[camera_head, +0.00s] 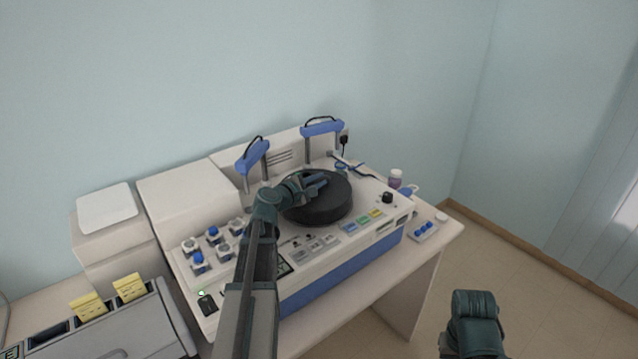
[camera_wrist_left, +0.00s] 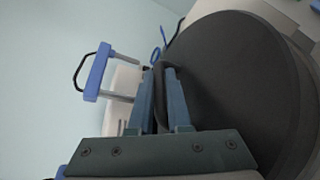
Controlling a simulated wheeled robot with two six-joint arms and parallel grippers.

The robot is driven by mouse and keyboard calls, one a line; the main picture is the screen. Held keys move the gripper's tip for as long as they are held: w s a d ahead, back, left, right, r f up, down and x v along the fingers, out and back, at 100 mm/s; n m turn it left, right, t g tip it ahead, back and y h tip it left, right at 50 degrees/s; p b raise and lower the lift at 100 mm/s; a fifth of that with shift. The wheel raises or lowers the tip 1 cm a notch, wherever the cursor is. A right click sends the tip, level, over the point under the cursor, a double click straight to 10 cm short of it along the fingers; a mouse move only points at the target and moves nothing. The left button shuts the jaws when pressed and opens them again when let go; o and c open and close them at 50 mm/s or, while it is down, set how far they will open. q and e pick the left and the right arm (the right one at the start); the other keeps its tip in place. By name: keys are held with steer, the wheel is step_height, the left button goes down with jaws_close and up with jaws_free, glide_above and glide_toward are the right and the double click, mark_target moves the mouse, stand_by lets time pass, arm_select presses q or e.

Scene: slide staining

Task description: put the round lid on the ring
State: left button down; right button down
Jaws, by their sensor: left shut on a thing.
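The round lid (camera_head: 325,208) is a thick dark disc on the top of the white and blue staining machine. It also fills the right of the left wrist view (camera_wrist_left: 235,75). My left gripper (camera_head: 318,181) reaches over the lid from the left. In the left wrist view its two blue-grey fingers (camera_wrist_left: 163,95) are closed on the lid's dark handle (camera_wrist_left: 165,68). The ring is not visible; the lid and arm cover that area, and I cannot tell whether the lid touches it. My right gripper cannot be made out; a dark part of my right arm shows at the lower right.
Two blue brackets (camera_head: 322,127) with black handles stand behind the lid. Several blue and white knobs (camera_head: 213,232) are left of my arm. A small bottle (camera_head: 396,178) and a tray with blue caps (camera_head: 424,230) are at the right. Yellow-tabbed holders (camera_head: 128,287) stand lower left.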

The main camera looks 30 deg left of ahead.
arm_select(q)
steer(key=c, duration=1.3)
jaws_free()
steer(key=shift+f, duration=0.15)
steer(key=o, duration=0.5)
steer(key=shift+c, duration=0.2)
steer(key=shift+s+r, duration=0.1)
steer(key=shift+r, duration=0.15)
steer(key=p+v, duration=0.3)
steer(key=v, duration=0.8)
steer(key=shift+s, duration=0.35)
